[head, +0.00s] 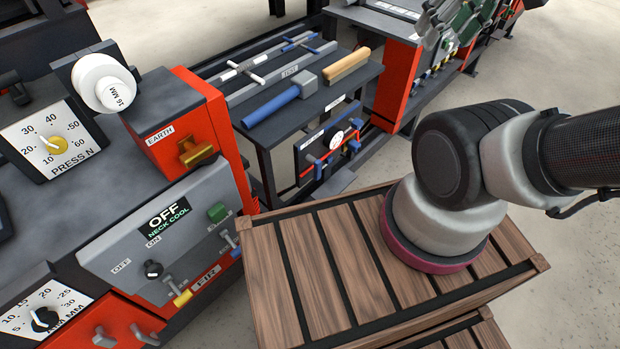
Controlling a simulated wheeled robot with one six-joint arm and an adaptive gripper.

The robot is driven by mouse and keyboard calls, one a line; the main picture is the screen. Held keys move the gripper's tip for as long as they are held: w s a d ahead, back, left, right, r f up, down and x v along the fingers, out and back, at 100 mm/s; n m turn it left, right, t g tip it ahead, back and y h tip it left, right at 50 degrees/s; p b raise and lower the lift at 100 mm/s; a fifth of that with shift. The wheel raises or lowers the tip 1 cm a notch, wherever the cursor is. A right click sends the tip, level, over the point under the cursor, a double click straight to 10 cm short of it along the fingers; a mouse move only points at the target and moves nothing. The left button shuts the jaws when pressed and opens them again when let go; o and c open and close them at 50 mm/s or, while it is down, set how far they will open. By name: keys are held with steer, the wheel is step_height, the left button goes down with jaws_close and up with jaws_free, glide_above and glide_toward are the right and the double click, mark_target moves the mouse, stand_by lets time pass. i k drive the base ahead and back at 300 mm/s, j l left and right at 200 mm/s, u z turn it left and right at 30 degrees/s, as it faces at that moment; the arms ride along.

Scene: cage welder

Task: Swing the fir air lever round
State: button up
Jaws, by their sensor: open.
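A grey control box (130,235) at the lower left bears a sign "FIR" (207,278) near its lower edge. A small lever with a yellow end (183,298) sits just left of that sign, and a grey T-shaped handle (228,238) sits above and right of it. A small panel (320,170) under the tool shelf has a round gauge (336,140), red piping and blue and red handles; its labels are too small to read. I cannot tell which lever is the fir air one. My gripper is out of view; my arm leaves at the right edge.
The box display (165,217) reads "OFF NECK COOL". A black knob (152,269) and a green button (217,212) sit on the box. A tool shelf (340,88) holds a blue-handled hammer (272,104) and a brush (346,65). Floor shows at right.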

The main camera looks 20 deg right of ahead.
mark_target(316, 163)
steer(key=k+j+z, duration=0.1)
steer(key=k+j, duration=0.2)
steer(key=j, duration=0.15)
steer(key=j+z, duration=0.1)
steer(key=j, duration=0.5)
steer(key=k+j, duration=0.15)
steer(key=j, duration=0.4)
steer(key=z, duration=0.05)
